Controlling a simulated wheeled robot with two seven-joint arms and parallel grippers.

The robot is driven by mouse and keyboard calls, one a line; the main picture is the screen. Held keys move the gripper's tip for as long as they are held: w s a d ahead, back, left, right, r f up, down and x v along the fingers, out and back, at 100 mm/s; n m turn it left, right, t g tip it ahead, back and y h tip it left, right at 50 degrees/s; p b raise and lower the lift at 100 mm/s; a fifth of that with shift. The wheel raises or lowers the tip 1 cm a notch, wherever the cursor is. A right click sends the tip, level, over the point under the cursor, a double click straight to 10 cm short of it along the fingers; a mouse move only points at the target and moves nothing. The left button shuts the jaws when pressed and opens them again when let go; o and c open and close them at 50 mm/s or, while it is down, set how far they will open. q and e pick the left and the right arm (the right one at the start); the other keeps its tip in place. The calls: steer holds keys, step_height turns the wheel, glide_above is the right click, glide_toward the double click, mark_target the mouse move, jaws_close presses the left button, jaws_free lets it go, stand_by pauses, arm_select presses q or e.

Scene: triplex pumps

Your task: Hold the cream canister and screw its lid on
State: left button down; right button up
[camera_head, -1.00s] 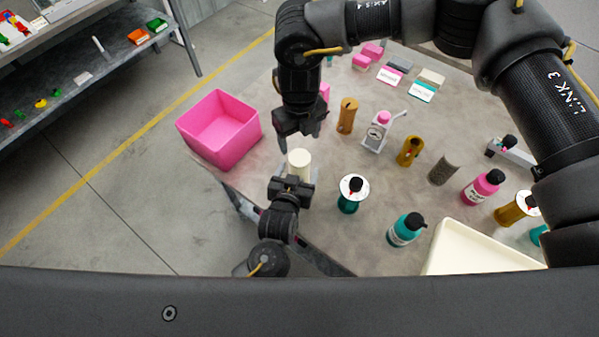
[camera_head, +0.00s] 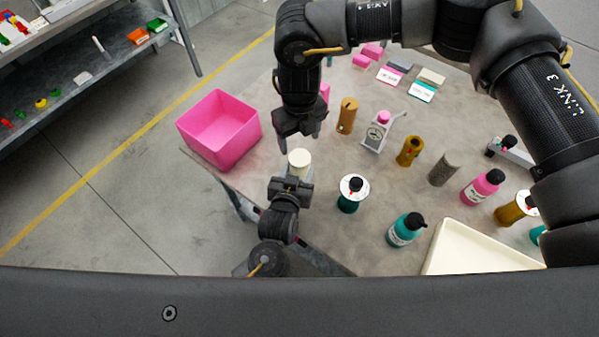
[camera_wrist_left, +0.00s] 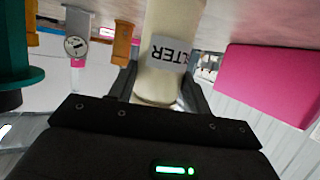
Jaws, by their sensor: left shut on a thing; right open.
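The cream canister (camera_head: 300,165) stands upright near the table's left edge in the head view. My left gripper (camera_head: 295,180) is shut around its side from below in the picture. In the left wrist view the canister (camera_wrist_left: 168,82) sits between the two fingers, with a white label partly reading "LTER" upside down. My right gripper (camera_head: 299,143) is open just above and behind the canister's top, with nothing seen between its fingers. The canister's top is a plain cream disc; I cannot tell whether this is the lid.
A pink bin (camera_head: 222,130) stands left of the canister. A teal bottle with a white disc (camera_head: 350,203) stands close on the right. An ochre cylinder (camera_head: 347,117) and a grey device with a dial (camera_head: 377,135) stand behind right. A cream tray (camera_head: 475,252) lies front right.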

mark_target(299, 157)
steer(key=shift+f, duration=4)
steer(key=c, duration=1)
steer(key=m, duration=0.5)
steer(key=o, duration=1.2)
step_height(299, 157, up, 12)
steer(key=shift+r, duration=0.1)
